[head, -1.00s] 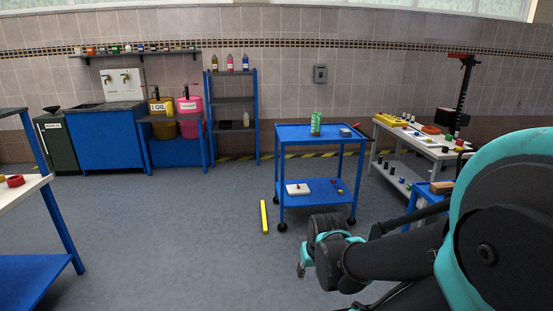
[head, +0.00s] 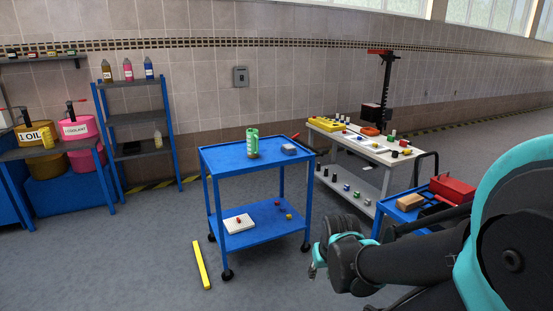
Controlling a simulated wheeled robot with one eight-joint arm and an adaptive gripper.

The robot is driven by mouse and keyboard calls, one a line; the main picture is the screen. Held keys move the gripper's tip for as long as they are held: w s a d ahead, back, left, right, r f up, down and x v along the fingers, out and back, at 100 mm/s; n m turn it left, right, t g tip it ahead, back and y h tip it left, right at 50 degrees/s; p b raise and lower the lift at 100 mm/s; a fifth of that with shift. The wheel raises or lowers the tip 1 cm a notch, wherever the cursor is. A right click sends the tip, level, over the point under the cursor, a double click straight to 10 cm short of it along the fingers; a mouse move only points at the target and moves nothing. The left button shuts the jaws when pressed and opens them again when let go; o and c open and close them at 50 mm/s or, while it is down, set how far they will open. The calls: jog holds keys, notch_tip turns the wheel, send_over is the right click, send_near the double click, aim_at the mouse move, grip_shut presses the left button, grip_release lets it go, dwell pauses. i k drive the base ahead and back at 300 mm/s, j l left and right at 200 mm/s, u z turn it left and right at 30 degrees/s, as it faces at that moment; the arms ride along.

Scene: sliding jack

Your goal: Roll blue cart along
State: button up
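The blue cart (head: 225,157) stands on its wheels on the grey floor, left of the picture's middle. Its top shelf carries a green bottle-like item (head: 253,143) and a small grey-blue block (head: 289,149). Its lower shelf carries a white board (head: 238,224) and a few small coloured pieces. A red-tipped handle shows at its right end. My gripper (head: 316,262) hangs low in front of the cart's right side and appears apart from it. Its fingers are small and turned away, so their opening cannot be made out.
A yellow bar (head: 201,265) lies on the floor left of the cart. A white workbench (head: 352,139) and another blue cart (head: 393,208) with a red toolbox (head: 452,188) stand to the right. A blue shelf rack (head: 137,117) is behind left. Floor at front left is clear.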

aim_at(222, 161)
jog(key=i+z, duration=0.2)
jog(key=z, duration=0.15)
jog(key=i+z, duration=0.3)
jog(key=z, duration=0.35)
jog(key=i, duration=0.05)
